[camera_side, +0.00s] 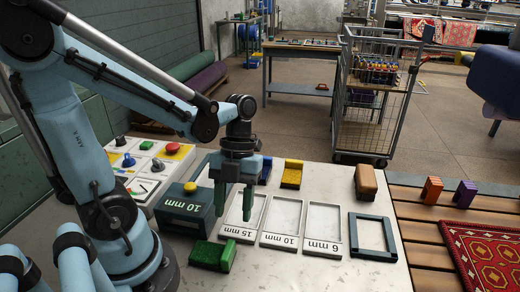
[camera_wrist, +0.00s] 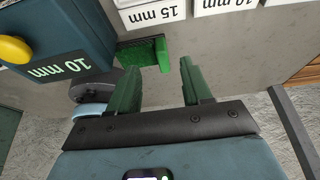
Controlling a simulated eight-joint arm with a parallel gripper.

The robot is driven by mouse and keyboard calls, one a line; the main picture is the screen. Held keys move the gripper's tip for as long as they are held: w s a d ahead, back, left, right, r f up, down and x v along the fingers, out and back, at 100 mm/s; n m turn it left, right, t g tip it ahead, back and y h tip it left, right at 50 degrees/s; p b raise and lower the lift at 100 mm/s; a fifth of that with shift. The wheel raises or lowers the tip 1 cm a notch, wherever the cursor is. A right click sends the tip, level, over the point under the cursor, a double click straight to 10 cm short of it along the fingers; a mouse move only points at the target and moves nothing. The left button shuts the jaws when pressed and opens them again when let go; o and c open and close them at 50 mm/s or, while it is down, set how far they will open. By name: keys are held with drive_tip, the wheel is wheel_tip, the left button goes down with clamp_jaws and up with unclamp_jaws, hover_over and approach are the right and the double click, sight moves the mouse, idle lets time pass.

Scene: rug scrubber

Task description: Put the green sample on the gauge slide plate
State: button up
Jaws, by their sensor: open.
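The green sample (camera_side: 213,255), a bristly block with a smooth upright end, lies on the pale table near its front edge. The green sample also shows in the wrist view (camera_wrist: 138,53), beyond my fingertips. My gripper (camera_side: 235,200) is open and empty, with its green fingers pointing down, above the table and behind the sample in the side view. The fingers also show in the wrist view (camera_wrist: 160,80). The dark gauge box (camera_side: 186,209), marked 10 mm with a yellow knob, stands left of the gripper. I cannot tell which part is its slide plate.
White trays marked 15 mm (camera_side: 229,233), 10 mm (camera_side: 271,240) and 6 mm (camera_side: 313,246) stand in a row. A dark square frame (camera_side: 356,246) lies to their right. Yellow (camera_side: 292,174), blue and brown (camera_side: 366,183) pieces stand behind. A button panel (camera_side: 150,160) is at left.

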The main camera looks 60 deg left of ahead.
sight(231, 240)
drive_tip(key=shift+x, duration=3.1)
drive_tip(key=shift+d, duration=0.15)
drive_tip(key=shift+r, duration=0.1)
clamp_jaws()
